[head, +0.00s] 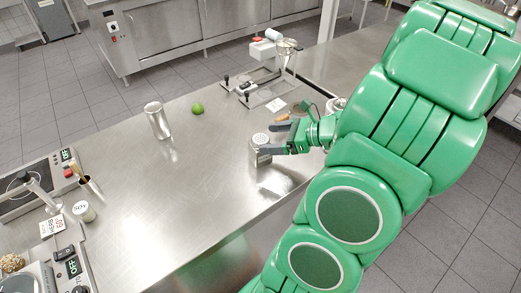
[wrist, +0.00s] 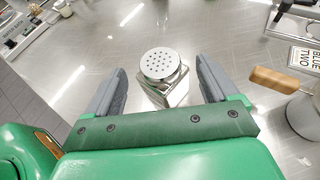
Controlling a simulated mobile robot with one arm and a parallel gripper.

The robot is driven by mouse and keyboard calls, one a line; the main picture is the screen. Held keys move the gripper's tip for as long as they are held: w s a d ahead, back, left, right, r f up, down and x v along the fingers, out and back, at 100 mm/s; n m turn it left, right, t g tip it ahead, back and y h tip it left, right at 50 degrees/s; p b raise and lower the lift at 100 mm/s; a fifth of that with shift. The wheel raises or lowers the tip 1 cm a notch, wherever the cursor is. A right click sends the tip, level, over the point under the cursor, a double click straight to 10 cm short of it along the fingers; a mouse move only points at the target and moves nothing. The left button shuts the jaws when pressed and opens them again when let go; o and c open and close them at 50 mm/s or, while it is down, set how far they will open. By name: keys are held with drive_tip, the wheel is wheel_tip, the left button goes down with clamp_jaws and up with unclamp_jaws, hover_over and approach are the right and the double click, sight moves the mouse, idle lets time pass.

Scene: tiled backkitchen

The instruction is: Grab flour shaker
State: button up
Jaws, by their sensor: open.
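The flour shaker (head: 260,151) is a metal shaker with a perforated round lid. It stands upright on the steel counter (head: 190,185), right of the middle in the head view. In the wrist view the shaker (wrist: 163,68) shows from above, between the two grey fingers. My gripper (head: 272,139) is open, with one finger on each side of the shaker. In the wrist view my gripper (wrist: 160,84) shows a gap beside the shaker on each side. The shaker's lower part is partly hidden by my gripper's body in the wrist view.
A tall metal cup (head: 157,120) and a green lime (head: 197,109) stand further left. A wooden-handled pot (wrist: 303,112) is close on the right in the wrist view. The counter's middle is clear.

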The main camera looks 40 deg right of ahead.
drive_tip(key=shift+x, duration=1.35)
drive_tip(key=shift+c, duration=0.2)
drive_tip(key=c, duration=1.5)
drive_tip(key=shift+c, duration=0.2)
drive_tip(key=shift+r, duration=0.1)
